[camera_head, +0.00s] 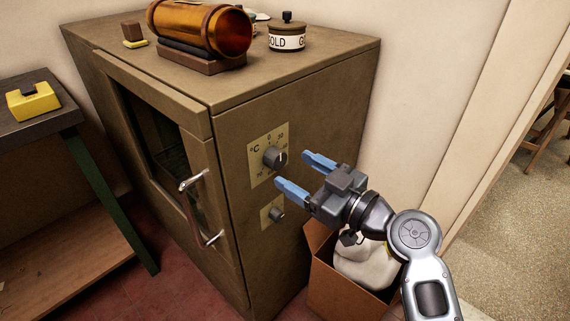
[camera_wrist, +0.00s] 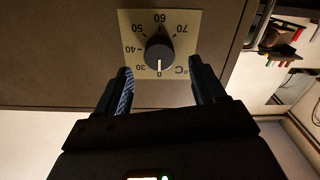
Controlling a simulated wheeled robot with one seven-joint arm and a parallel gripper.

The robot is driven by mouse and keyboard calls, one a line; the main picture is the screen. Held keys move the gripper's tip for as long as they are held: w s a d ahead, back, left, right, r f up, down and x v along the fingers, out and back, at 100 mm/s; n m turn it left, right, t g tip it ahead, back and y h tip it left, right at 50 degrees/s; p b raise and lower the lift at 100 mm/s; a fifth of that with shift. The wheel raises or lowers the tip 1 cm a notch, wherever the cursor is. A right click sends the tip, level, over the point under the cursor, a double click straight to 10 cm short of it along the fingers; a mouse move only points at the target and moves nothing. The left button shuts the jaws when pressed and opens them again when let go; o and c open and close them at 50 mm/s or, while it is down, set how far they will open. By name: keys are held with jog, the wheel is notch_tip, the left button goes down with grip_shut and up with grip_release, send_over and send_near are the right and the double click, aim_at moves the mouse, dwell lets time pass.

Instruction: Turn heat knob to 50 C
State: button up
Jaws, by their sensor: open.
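The heat knob (camera_head: 274,158) is a dark round knob on a cream dial plate (camera_head: 256,178) on the oven's side panel. In the wrist view the knob (camera_wrist: 159,55) appears upside down, with its white pointer line at the 0 mark. The 50 mark (camera_wrist: 138,30) is at the dial's upper left there. My gripper (camera_head: 292,169) is open and empty, its blue fingers aimed at the panel just out from the knob. In the wrist view the fingers of my gripper (camera_wrist: 161,73) lie to either side of the knob, with no visible contact.
A smaller knob (camera_head: 276,214) is on the panel below. The oven door handle (camera_head: 190,207) juts out at the left. A cardboard box (camera_head: 333,285) with a white sack (camera_head: 366,262) stands beneath my arm. A brass cylinder (camera_head: 203,27) and a labelled jar (camera_head: 287,35) sit on the oven top.

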aim_at(281, 162)
jog(key=shift+x, duration=1.85)
jog(key=shift+c, duration=0.4)
jog(key=c, duration=1)
jog(key=shift+o, duration=0.2)
